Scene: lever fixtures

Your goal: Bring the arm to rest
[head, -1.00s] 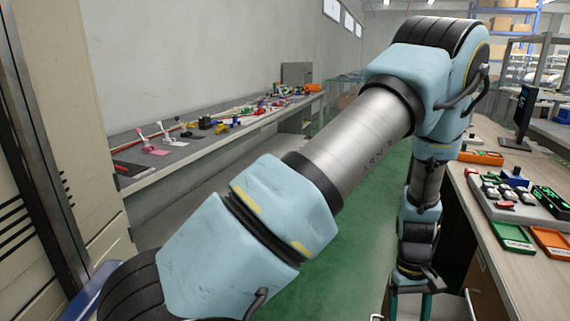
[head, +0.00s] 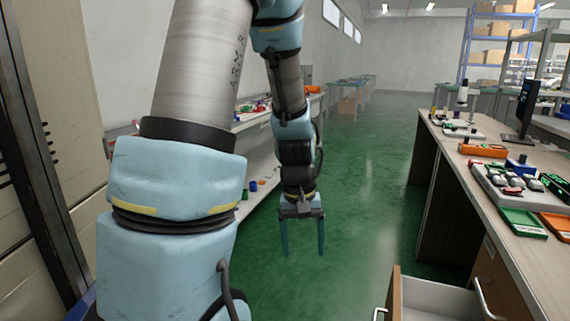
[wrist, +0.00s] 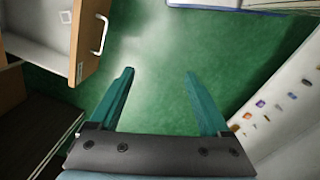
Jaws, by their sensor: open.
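My gripper (head: 302,238) hangs from my blue and silver arm in the head view, with its two teal fingers pointing down over the green floor. The fingers are apart and nothing is between them. In the wrist view my gripper (wrist: 158,78) also shows open and empty above bare green floor. My upper arm fills the left middle of the head view and hides part of the left bench.
An open drawer (head: 438,298) juts from the right bench (head: 470,150), to the right of my gripper; it also shows in the wrist view (wrist: 35,35). A left bench (head: 250,122) holds small items. The aisle floor (head: 365,170) between is clear.

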